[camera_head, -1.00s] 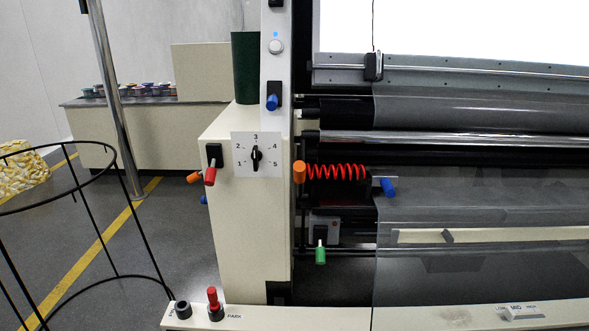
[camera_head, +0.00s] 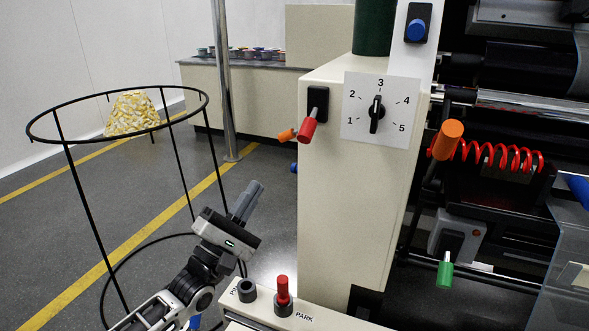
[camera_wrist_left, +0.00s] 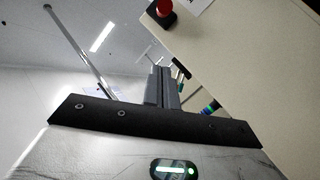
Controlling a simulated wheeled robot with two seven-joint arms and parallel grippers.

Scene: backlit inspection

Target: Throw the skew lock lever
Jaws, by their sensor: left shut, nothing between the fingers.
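No label in view names the skew lock lever, so I cannot tell which handle it is. On the cream cabinet (camera_head: 350,200) there is a red-tipped lever (camera_head: 309,127) on a black plate, left of a 1-to-5 dial (camera_head: 377,114). An orange handle (camera_head: 447,140) stands right of the cabinet beside a red coil. A green-tipped lever (camera_head: 445,270) hangs lower right, and a blue knob (camera_head: 416,30) is above. My left gripper (camera_head: 252,193) is shut and empty, left of the cabinet and apart from it. Its closed fingers show in the wrist view (camera_wrist_left: 162,86). My right gripper is out of view.
A red plunger (camera_head: 283,290) marked PARK and a dark socket (camera_head: 246,291) sit on the low front ledge. A black wire hoop stand (camera_head: 72,190) is at the left. A metal pole (camera_head: 222,90) stands behind. Open floor lies between stand and cabinet.

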